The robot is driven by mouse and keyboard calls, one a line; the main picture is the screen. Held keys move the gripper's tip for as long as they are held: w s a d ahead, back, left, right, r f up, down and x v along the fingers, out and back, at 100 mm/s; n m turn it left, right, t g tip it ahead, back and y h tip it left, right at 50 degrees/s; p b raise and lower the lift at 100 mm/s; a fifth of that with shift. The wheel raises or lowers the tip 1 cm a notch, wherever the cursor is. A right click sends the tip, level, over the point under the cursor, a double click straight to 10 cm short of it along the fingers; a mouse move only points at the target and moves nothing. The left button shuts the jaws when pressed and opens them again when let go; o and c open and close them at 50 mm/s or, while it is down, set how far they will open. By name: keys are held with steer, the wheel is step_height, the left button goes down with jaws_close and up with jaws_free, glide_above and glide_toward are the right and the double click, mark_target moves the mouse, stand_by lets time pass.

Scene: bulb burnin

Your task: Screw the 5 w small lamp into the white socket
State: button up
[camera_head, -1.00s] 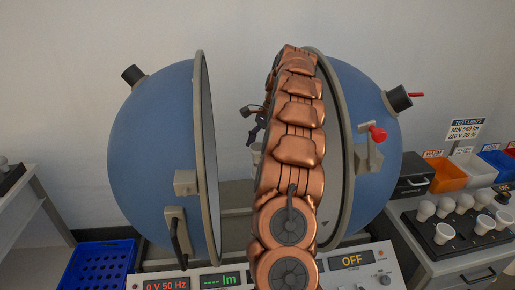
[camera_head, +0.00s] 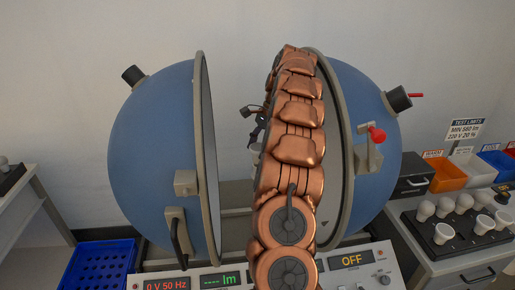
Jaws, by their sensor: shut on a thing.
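My gripper (camera_head: 258,128) shows only in part, as dark finger links at the left edge of my copper arm, between the two open halves of the blue sphere (camera_head: 155,150). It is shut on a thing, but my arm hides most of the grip. I cannot make out the 5 W small lamp there. A small pale piece (camera_head: 256,152) shows just below the fingers. I cannot tell whether it is the white socket or part of a lamp.
A control panel (camera_head: 315,284) in front reads 0 V 50 Hz, ---- lm and OFF. At right, several white lamps stand in a black tray (camera_head: 425,238) near orange (camera_head: 447,176) and blue bins. A blue crate (camera_head: 100,268) is at lower left.

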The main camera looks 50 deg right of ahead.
steer(key=shift+r+m+t+p, duration=0.1)
steer(key=shift+m+t+p, duration=0.2)
steer(key=shift+m, duration=0.5)
steer(key=m+t+p, duration=0.1)
steer(key=m, duration=0.1)
steer(key=m+h+p, duration=0.1)
steer(key=m, duration=0.2)
steer(key=shift+t, duration=0.4)
steer(key=m+h+p, duration=0.1)
steer(key=m, duration=0.1)
steer(key=shift+m, duration=0.4)
steer(key=m+p, duration=0.2)
steer(key=m+t+h+p, duration=0.1)
steer(key=m+p, duration=0.1)
steer(key=shift+s+h, duration=0.1)
steer(key=shift+h, duration=0.2)
steer(key=shift+f+m+h, duration=0.2)
steer(key=shift+m+h, duration=0.2)
steer(key=shift+m, duration=0.6)
steer(key=m+h, duration=0.1)
steer(key=m, duration=0.1)
steer(key=shift+m, duration=0.3)
steer(key=shift+m+g+h, duration=0.4)
steer(key=shift+m+h, duration=0.4)
steer(key=shift+m, duration=1.6)
